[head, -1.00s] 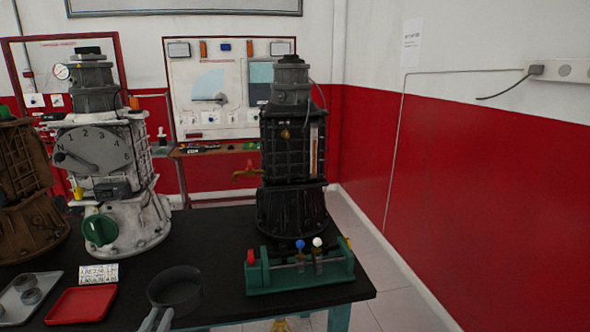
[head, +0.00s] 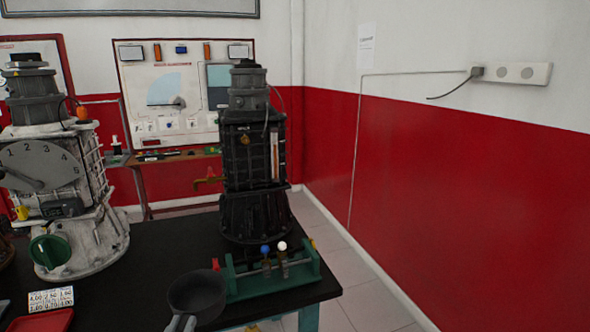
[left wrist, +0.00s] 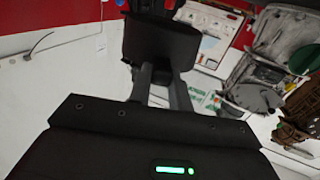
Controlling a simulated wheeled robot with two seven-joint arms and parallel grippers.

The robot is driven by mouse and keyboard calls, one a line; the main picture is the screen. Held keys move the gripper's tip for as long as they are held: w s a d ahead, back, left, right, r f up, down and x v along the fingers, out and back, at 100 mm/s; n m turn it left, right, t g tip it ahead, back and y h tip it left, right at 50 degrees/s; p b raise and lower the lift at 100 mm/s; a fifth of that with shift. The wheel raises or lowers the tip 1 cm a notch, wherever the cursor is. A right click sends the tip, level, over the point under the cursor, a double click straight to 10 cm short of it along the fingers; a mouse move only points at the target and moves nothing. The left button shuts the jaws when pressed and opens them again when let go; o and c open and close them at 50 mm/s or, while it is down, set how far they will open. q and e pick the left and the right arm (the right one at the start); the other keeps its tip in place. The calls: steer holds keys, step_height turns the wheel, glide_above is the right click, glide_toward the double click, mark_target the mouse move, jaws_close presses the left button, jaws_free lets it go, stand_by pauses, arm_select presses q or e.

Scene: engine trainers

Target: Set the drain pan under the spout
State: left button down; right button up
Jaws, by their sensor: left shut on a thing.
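The drain pan (head: 197,291) is a dark grey round pan, seen from above at the table's front in the head view. My left gripper (head: 181,323) is at its handle at the bottom edge, shut on it. In the left wrist view my gripper's fingers (left wrist: 161,88) reach to a dark shape that looks like the pan (left wrist: 162,42). The spout (head: 208,181) is a small brass tap with a red part on the left side of the black engine trainer (head: 254,165). The pan is in front of and below the spout, apart from it. My right gripper is not in view.
A green rack (head: 272,281) with coloured knobs stands before the black trainer, and the pan's right rim meets its left end in the picture. A pale trainer (head: 80,235), number card (head: 51,299) and red tray (head: 42,320) are left. Black tabletop (head: 150,262) between them is clear.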

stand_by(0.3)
